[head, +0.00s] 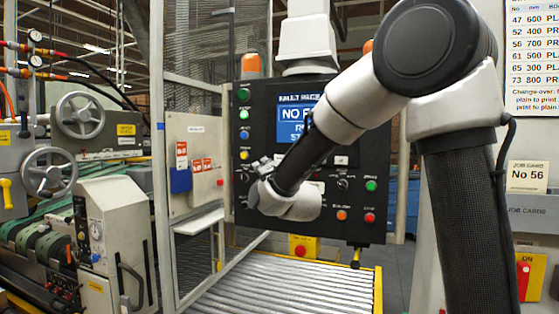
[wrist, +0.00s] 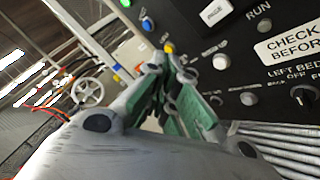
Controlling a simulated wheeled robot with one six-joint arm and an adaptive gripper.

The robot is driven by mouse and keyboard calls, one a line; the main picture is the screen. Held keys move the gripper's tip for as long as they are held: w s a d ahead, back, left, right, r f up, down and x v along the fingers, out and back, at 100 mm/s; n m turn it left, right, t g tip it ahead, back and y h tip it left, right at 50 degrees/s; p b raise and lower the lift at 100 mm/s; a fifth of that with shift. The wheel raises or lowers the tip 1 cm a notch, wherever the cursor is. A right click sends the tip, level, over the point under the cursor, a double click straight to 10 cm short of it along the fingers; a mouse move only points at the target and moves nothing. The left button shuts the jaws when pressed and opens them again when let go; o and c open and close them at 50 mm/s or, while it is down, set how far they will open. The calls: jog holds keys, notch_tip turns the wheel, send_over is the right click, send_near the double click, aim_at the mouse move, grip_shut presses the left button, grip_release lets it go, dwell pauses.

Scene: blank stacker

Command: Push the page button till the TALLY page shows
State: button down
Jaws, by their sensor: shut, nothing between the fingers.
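The black control panel (head: 365,222) faces me in the head view. Its blue screen (head: 288,110) appears headed "FAULT PAGE", with large text beginning "NO F"; my arm covers its right side. In the wrist view, a white square button (wrist: 214,12), apparently marked "PAGE", is at the top edge. My gripper (wrist: 172,62) is shut and empty. Its fingertips are in front of the panel, below and left of the white square and close to the yellow button in the picture. In the head view, my gripper (head: 264,164) is partly hidden by my wrist, near the panel's lower left.
Nearby are a yellow button (wrist: 168,47), a round white button (wrist: 221,61) and a black knob (wrist: 302,95). A column of coloured buttons, including a green one (head: 243,95), lines the panel's left edge. A roller bed (head: 290,285) lies below; a wire-mesh guard stands left.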

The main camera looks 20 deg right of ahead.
jog(key=shift+n, duration=0.3)
jog(key=shift+w, duration=0.1)
send_near(269, 157)
jog(key=shift+w+a+r, duration=0.2)
jog(key=shift+w+a, duration=0.15)
jog(key=shift+w, duration=0.35)
jog(key=shift+w+a+r, duration=0.2)
jog(key=shift+w+a, duration=0.1)
jog(key=shift+w, duration=0.45)
dwell(0.6)
jog(key=shift+w+d, duration=0.25)
jog(key=shift+w, duration=0.05)
jog(key=shift+w+d, duration=0.2)
jog(key=shift+w, duration=0.1)
dwell(0.7)
jog(key=shift+s, duration=0.1)
jog(key=shift+s+a, duration=0.45)
jog(key=shift+s, duration=0.1)
